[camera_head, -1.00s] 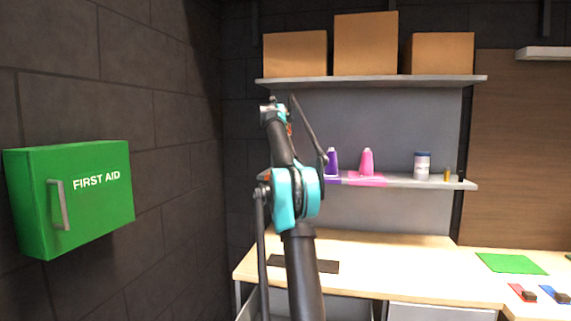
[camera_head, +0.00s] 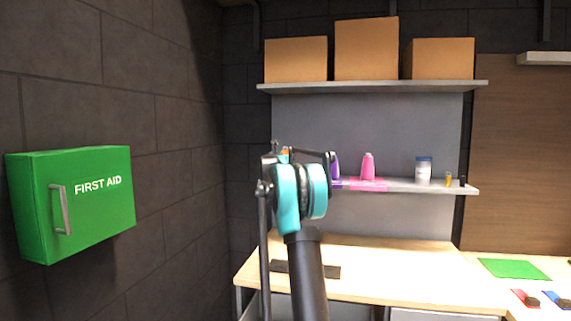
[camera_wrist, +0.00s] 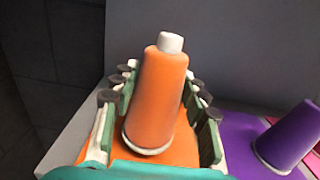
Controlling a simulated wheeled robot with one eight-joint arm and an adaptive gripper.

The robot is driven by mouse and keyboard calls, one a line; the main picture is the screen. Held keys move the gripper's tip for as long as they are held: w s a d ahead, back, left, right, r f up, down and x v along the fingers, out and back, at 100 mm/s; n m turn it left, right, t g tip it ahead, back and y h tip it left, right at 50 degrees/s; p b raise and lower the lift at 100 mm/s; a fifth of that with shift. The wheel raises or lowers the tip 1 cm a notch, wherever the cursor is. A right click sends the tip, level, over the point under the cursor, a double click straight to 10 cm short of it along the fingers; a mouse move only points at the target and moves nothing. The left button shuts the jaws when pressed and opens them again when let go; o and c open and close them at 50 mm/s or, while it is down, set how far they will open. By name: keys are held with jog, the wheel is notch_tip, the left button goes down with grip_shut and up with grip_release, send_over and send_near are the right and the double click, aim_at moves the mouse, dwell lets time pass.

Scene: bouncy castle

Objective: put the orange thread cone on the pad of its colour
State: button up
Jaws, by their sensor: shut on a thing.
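The orange thread cone (camera_wrist: 158,95), with a white tip and white base rim, stands upright between the fingers of my gripper (camera_wrist: 165,82) in the wrist view. My gripper is shut on it. An orange pad (camera_wrist: 182,154) lies on the shelf beneath the cone. The cone's base is over the pad; I cannot tell whether it touches. In the head view only a small orange bit of the cone (camera_head: 284,151) shows behind my arm, and the orange pad is hidden there.
A purple cone (camera_wrist: 288,138) stands on a purple pad (camera_wrist: 235,130) just right of my gripper. Further right on the shelf (camera_head: 400,186) are a pink cone (camera_head: 367,167) on a pink pad and a white jar (camera_head: 423,171). Boxes (camera_head: 366,50) sit on the upper shelf.

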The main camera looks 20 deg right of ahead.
jog(key=shift+f, duration=1)
jog(key=o, duration=1.5)
jog(key=shift+f, duration=0.1)
jog(key=v, duration=1.2)
